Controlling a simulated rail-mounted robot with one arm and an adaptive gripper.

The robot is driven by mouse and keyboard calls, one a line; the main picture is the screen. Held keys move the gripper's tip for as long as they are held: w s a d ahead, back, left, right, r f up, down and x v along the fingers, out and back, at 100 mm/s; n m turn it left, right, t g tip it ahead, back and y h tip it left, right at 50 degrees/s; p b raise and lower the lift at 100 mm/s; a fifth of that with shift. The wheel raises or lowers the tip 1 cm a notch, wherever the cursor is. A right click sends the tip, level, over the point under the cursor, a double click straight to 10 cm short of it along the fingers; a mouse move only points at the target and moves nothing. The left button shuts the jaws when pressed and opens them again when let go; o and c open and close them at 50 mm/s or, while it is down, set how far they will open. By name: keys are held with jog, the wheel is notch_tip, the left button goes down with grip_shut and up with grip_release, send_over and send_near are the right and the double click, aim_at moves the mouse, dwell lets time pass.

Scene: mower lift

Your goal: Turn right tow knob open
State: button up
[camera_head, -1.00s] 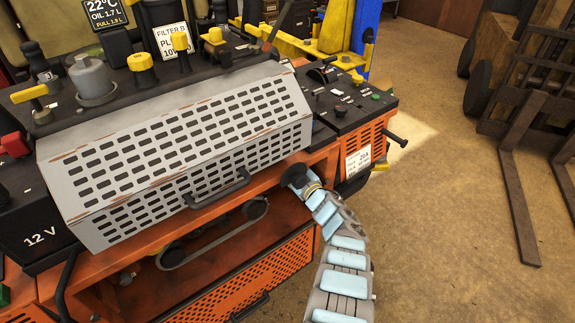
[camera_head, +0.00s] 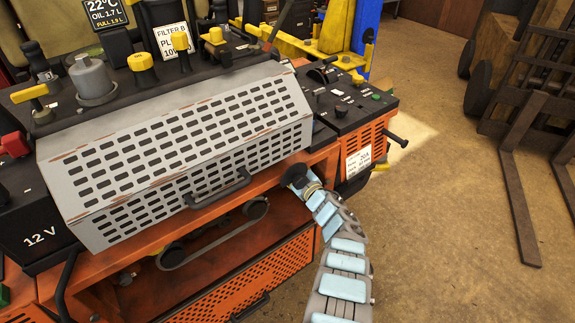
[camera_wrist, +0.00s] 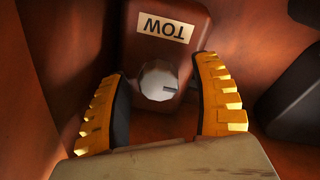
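The tow knob (camera_wrist: 158,80) is a round silver-grey knob with a dark mark toward its right side. It sits on a brown-red box under a cream label (camera_wrist: 165,25) that reads TOW upside down. My gripper (camera_wrist: 162,72) has two yellow ribbed fingers with dark inner pads. The fingers are apart, one on each side of the knob, with a visible gap on both sides. In the head view, my arm reaches in under the orange frame at the machine's right side. The fingers and the knob are hidden there.
Reddish-brown walls surround the knob closely. A dark block (camera_wrist: 290,100) stands at the right in the wrist view. In the head view, a perforated grey cover (camera_head: 180,150), a control panel (camera_head: 345,105) and an orange frame (camera_head: 325,160) surround my wrist. Open floor (camera_head: 450,240) lies to the right.

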jog(key=shift+s+d+f, duration=0.1)
jog(key=shift+s, duration=0.05)
jog(key=v, duration=0.7)
dwell(1.0)
jog(key=shift+s+d, duration=0.1)
jog(key=shift+d, duration=0.05)
dwell(0.4)
